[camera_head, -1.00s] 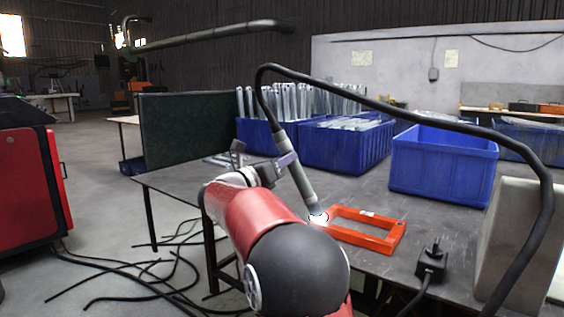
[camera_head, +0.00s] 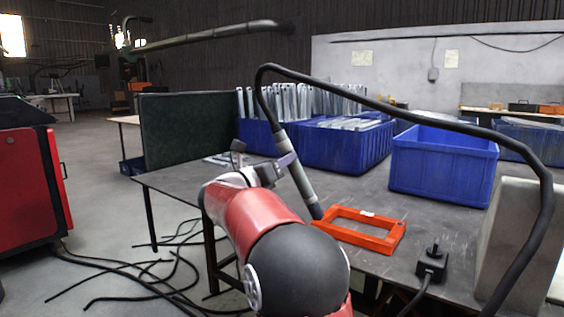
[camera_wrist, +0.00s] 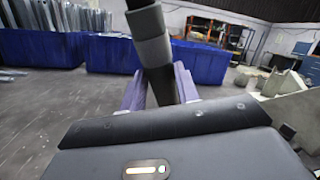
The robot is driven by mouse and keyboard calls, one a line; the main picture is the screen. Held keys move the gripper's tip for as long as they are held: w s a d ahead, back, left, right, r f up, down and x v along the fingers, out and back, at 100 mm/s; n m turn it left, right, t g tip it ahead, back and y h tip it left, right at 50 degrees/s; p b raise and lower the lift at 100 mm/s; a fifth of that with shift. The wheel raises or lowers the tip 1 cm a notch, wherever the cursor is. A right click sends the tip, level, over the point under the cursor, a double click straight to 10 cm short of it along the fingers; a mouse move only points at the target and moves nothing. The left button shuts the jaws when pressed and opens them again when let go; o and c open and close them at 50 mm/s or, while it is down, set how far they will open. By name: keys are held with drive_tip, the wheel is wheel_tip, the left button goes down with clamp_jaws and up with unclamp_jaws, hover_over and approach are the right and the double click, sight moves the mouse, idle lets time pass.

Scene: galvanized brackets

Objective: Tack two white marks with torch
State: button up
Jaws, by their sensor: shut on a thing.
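My gripper (camera_head: 288,161) is shut on the torch (camera_head: 304,191), a dark grey tool with a thick black cable at its upper end. The torch leans, with its tip down at the left end of an orange rectangular frame (camera_head: 393,240) on the table. I cannot tell whether the tip touches it. One small white mark (camera_head: 367,214) shows on the frame's far bar. No other white mark is clear; the torch tip may hide one. In the wrist view, the torch (camera_wrist: 155,52) stands between the purple fingers; its tip is hidden.
Blue bins with metal brackets (camera_head: 345,146) stand at the back of the dark table (camera_head: 190,182), beside an empty blue bin (camera_head: 443,168). A black holder-like block (camera_head: 432,264) is at the front right. The torch cable (camera_head: 420,108) arches over the table.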

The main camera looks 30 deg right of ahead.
sight(282, 137)
drive_tip(key=shift+r+p, duration=0.95)
drive_tip(key=shift+r, duration=2.1)
